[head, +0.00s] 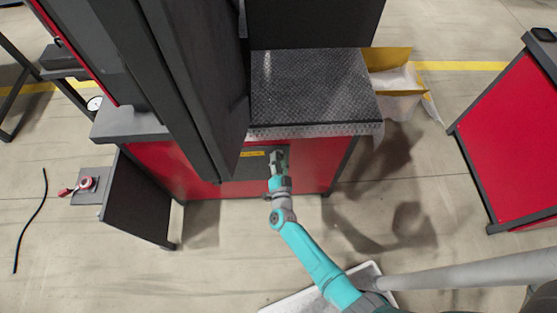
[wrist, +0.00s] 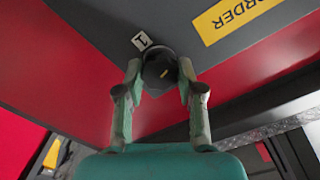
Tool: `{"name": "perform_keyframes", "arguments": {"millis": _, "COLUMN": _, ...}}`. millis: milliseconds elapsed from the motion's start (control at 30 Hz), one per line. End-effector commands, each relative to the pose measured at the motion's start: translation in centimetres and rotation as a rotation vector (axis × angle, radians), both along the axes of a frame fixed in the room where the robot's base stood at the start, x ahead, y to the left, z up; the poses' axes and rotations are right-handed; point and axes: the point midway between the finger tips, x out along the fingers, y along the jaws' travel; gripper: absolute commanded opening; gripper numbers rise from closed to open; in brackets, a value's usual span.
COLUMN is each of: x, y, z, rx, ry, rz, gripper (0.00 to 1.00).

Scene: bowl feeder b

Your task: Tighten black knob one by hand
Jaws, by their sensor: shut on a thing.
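The knob itself is hidden there behind my gripper.
A yellow label ending in "ORDER" (wrist: 237,18) is near the knob. The machine's patterned top (head: 310,88) overhangs above my gripper. An open dark door (head: 137,200) stands at left, and an open box (head: 398,80) is at right. Floor right of my arm is mostly clear.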

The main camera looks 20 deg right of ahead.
Motion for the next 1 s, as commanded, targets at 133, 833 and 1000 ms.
{"name": "perform_keyframes", "arguments": {"millis": 133, "x": -0.03, "y": -0.03, "z": -0.04, "rx": 0.132, "ry": -0.043, "rz": 0.0, "gripper": 0.02}}
{"name": "perform_keyframes", "arguments": {"millis": 833, "x": -0.07, "y": -0.08, "z": -0.12, "rx": 0.594, "ry": -0.192, "rz": -0.001, "gripper": 0.02}}
{"name": "perform_keyframes", "arguments": {"millis": 1000, "x": -0.08, "y": -0.08, "z": -0.13, "rx": 0.629, "ry": -0.204, "rz": -0.001, "gripper": 0.02}}
